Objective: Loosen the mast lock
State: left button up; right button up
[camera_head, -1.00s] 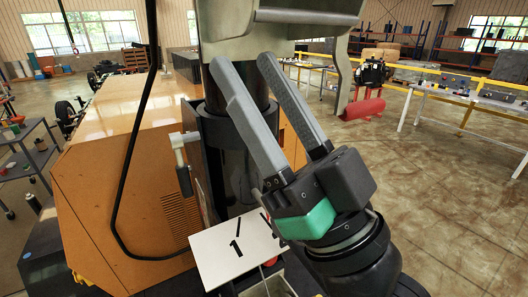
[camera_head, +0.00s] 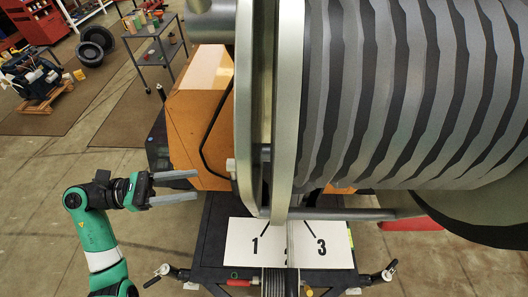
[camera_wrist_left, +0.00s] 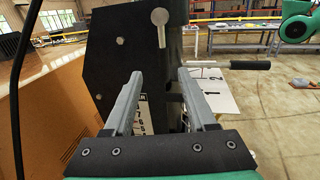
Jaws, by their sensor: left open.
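My left gripper (camera_head: 197,185) is open and empty, its two grey fingers pointing right toward the orange machine body (camera_head: 185,130). In the left wrist view its fingers (camera_wrist_left: 160,75) are spread in front of a black plate (camera_wrist_left: 115,70). A silver lever with a round head (camera_wrist_left: 160,18) is on that plate, above the fingertips and apart from them; it may be the mast lock. A small white part (camera_head: 230,164) shows beside the mast in the head view, but I cannot tell whether it is the same lever. My right gripper is not in view.
A large ribbed grey cylinder (camera_head: 390,90) and a pale metal frame (camera_head: 288,100) fill the upper right of the head view. A white card numbered 1 to 3 (camera_head: 325,262) lies at the front. A black cable (camera_wrist_left: 20,90) hangs at left in the wrist view.

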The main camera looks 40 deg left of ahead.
aim_at(235, 181)
pick_arm(q)
jog(key=p+x, duration=0.1)
jog(key=x, duration=0.4)
jog(key=p+x, duration=0.1)
jog(key=x, duration=0.5)
jog(key=shift+d+f+p, duration=0.1)
jog(key=shift+d+p, duration=0.25)
jog(key=shift+p, duration=0.05)
grip_shut()
dwell(0.8)
